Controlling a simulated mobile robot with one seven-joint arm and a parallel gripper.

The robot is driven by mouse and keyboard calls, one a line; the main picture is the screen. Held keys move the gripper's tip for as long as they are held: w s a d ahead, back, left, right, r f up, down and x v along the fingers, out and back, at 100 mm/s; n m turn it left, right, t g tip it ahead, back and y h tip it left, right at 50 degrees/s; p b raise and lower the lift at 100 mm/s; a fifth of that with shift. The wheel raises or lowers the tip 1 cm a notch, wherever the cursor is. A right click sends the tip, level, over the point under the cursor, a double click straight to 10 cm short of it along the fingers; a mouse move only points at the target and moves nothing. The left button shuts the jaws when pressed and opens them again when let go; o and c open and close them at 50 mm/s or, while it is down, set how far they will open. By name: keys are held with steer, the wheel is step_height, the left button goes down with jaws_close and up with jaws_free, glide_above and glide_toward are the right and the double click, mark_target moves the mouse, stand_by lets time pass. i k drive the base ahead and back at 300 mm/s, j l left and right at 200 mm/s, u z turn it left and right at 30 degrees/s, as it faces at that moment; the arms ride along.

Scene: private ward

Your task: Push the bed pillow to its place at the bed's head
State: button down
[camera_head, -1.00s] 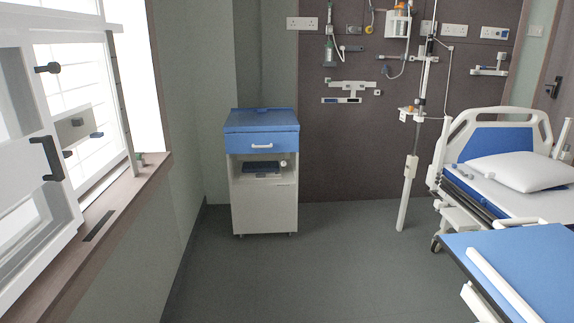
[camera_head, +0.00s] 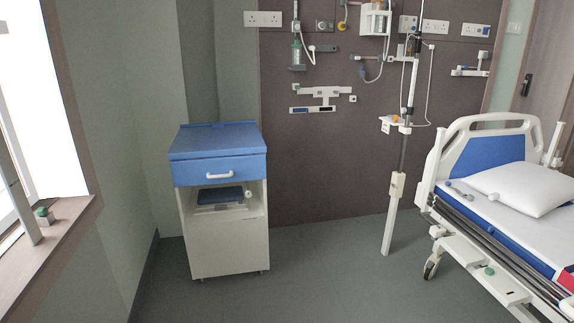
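The white bed pillow (camera_head: 522,188) lies on the bed's mattress at the right of the view, near the head end. The bed (camera_head: 496,152) has a white-framed headboard with a blue panel, standing toward the back wall. A strip of mattress shows between the pillow and the headboard. Small items (camera_head: 462,189) lie on the mattress just left of the pillow, too small to name. The pillow's right end is close to the picture's right edge. My gripper is not in view.
A blue-topped bedside cabinet (camera_head: 219,200) stands against the back wall. A drip stand (camera_head: 394,190) stands between it and the bed. A folded side rail (camera_head: 480,250) runs along the bed's near side. A window sill (camera_head: 50,235) is at left.

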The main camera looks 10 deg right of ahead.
mark_target(533, 189)
steer(key=i+z, duration=0.1)
steer(key=i, duration=0.55)
steer(key=i+j, duration=0.1)
steer(key=i, duration=0.5)
steer(key=i+z, duration=0.5)
steer(key=i+j+z, duration=0.2)
steer(key=i+z, duration=0.3)
steer(key=i+l+z, duration=0.25)
steer(key=z, duration=0.15)
steer(key=i+l+z, duration=0.15)
steer(key=i+z, duration=0.2)
steer(key=i, duration=0.15)
steer(key=i+l, duration=0.1)
